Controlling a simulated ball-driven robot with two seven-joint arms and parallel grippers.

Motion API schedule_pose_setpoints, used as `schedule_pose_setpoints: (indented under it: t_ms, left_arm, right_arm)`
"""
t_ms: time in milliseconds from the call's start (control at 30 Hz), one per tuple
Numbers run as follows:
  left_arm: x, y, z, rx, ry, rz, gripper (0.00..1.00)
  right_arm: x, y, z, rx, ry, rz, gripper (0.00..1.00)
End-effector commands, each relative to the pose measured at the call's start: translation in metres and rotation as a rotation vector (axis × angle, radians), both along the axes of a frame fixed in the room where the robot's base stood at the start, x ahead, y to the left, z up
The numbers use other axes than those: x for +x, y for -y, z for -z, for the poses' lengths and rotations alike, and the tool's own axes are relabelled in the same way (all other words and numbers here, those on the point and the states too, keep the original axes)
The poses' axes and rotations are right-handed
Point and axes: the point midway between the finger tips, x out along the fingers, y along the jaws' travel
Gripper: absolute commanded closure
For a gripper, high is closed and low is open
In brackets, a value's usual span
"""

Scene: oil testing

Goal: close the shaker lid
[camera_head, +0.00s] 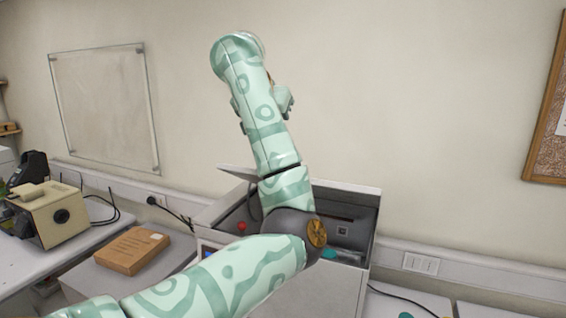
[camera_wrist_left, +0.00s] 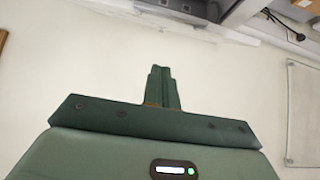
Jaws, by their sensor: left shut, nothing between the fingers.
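The shaker (camera_head: 340,292) is a pale grey box behind my left arm. Its top is open, and its dark interior shows with a red knob (camera_head: 241,226) and teal items (camera_head: 328,253) inside. A raised grey panel (camera_head: 347,189) stands at its back, and a thin flap (camera_head: 237,172) juts out at the upper left; I cannot tell which is the lid. My left arm crosses in front and bends upward, hiding much of the shaker. The left gripper (camera_wrist_left: 162,72) shows in the wrist view with its fingers together, empty, before bare wall. My right gripper is not in view.
A brown box (camera_head: 132,250) lies on a white surface left of the shaker. A cream device (camera_head: 50,215) stands at the far left with cables behind it. A clear board (camera_head: 104,108) and a corkboard (camera_head: 550,130) hang on the wall. The space above the shaker's right side is free.

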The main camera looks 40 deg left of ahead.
Motion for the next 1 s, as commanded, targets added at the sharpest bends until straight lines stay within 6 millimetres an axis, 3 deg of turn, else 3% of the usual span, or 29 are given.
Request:
schedule_pose_setpoints:
  t_ms: [400, 700, 1000]
  left_arm:
    - [0.053, -0.017, 0.062, 0.005, -0.011, 0.003, 1.0]
    - [0.035, -0.011, 0.09, 0.005, -0.007, 0.0, 1.0]
    - [0.033, -0.01, 0.094, 0.004, -0.006, 0.002, 1.0]
  right_arm:
    - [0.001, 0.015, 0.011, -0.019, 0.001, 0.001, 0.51]
    - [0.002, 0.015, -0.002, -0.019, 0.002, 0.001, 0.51]
    - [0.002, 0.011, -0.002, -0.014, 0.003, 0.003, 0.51]
